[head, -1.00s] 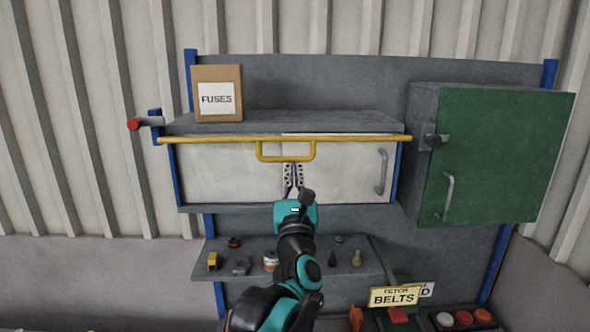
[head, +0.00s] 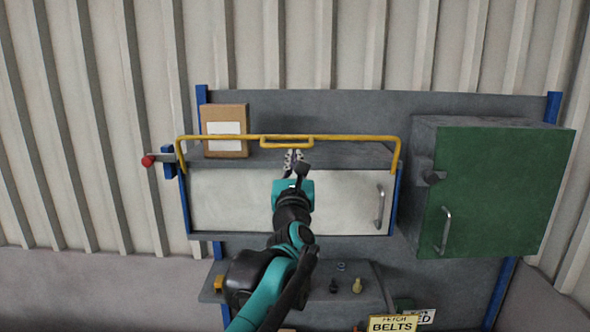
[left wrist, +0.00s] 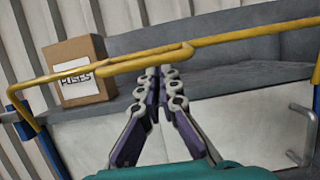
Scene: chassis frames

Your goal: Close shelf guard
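The shelf guard (head: 350,138) is a yellow bar with a small loop handle (head: 287,143) in its middle. Its bent ends come down to the shelf's sides. It stands above the front edge of the grey shelf (head: 340,155) and also crosses the left wrist view (left wrist: 235,37). My left gripper (head: 292,155) is just below the handle. In the left wrist view its fingers (left wrist: 162,72) are together at the tips, right under the handle bar, with nothing visible between them. I cannot tell if they touch it. My right gripper is not in view.
A cardboard fuses box (head: 225,131) stands on the shelf behind the bar's left part. A red-knobbed latch (head: 150,161) is at the left. A green-doored cabinet (head: 500,190) is at the right. Small parts sit on a lower ledge (head: 375,290).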

